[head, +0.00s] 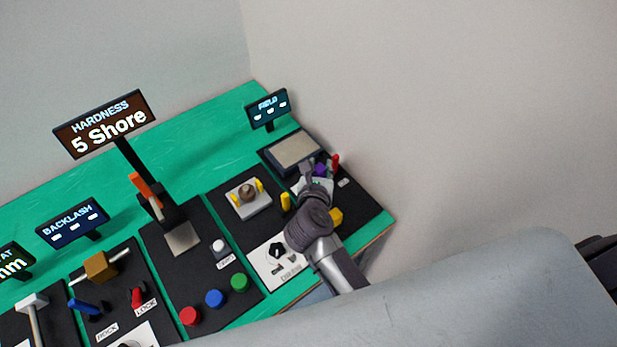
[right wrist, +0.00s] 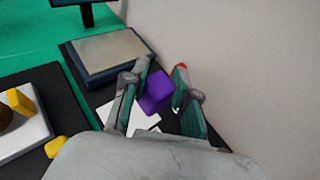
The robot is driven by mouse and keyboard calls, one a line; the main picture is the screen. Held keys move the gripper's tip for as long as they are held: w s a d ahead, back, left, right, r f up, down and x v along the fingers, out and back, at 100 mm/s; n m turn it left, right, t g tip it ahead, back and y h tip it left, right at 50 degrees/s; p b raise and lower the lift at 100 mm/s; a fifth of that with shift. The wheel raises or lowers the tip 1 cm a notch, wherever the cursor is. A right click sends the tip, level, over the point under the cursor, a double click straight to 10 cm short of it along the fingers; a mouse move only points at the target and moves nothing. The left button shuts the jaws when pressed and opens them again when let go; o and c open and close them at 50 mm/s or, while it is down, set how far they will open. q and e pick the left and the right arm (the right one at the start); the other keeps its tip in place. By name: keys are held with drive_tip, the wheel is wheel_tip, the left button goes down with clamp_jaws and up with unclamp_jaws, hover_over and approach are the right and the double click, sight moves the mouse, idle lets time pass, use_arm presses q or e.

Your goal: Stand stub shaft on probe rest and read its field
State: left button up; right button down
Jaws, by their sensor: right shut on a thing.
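My right gripper (head: 317,170) is at the far right station, just in front of the flat beige-topped pad (head: 296,150) below the FIELD display (head: 267,107), which shows only dashes. The gripper is shut on a purple block (right wrist: 156,92), which sits between the two fingers in the right wrist view. I cannot tell whether this block is the stub shaft or whether it touches the surface below. The pad (right wrist: 108,55) is bare and lies left of the fingers there. A brown round piece (head: 247,191) sits between yellow jaws on a white base. My left gripper is not in view.
A red-tipped part (head: 336,160) stands close right of the gripper. A yellow piece (head: 335,216) is beside my right arm. The hardness display (head: 106,124) reads 5 Shore. Red, blue and green buttons (head: 214,298) are at the front. A wall rises behind and right.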

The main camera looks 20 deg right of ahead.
drive_tip(key=shift+w+a+f, duration=0.35)
drive_tip(key=shift+w+a, duration=0.05)
drive_tip(key=shift+a, duration=0.3)
drive_tip(key=shift+w+a+f, duration=0.15)
drive_tip(key=shift+a+f, duration=0.05)
drive_tip(key=shift+a, duration=0.05)
drive_tip(key=shift+f, duration=0.25)
wheel_tip(320, 180, down, 3)
drive_tip(key=shift+f, duration=0.55)
drive_tip(key=c, duration=1.2)
unclamp_jaws()
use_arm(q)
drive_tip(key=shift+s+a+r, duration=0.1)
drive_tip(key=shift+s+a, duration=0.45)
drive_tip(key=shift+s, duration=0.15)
